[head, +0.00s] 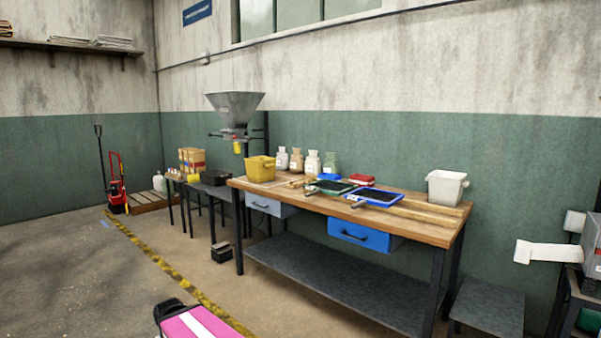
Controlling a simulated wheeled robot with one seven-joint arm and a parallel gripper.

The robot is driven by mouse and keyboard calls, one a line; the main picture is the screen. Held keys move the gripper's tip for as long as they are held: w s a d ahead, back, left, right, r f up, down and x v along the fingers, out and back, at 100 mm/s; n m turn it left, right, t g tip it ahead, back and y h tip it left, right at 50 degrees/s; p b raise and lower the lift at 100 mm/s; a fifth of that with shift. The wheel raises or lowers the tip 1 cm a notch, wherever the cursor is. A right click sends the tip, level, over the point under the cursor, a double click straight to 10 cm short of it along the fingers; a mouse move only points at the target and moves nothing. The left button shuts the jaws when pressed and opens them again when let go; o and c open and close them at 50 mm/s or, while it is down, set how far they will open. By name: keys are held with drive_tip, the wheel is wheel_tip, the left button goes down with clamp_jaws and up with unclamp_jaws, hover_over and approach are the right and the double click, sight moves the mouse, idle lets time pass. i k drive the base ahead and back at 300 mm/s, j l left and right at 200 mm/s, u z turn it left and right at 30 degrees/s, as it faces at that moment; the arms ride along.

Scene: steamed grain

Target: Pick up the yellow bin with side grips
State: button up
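The yellow bin (260,172) stands upright at the left end of the long wooden workbench (425,228). Its top faces up and is open; its contents cannot be made out from here. The side grips are too small to tell clearly. Nothing is touching the bin from above. My gripper cannot be made out in the head view.
Bottles (313,163) stand behind and right of the bin. A grey hopper (234,108) hangs behind left. Two drawers (364,235) jut from the front.

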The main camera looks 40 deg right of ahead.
sight(261, 169)
drive_tip(key=z, duration=1.1)
drive_tip(key=i+j, duration=0.15)
drive_tip(key=i, duration=0.3)
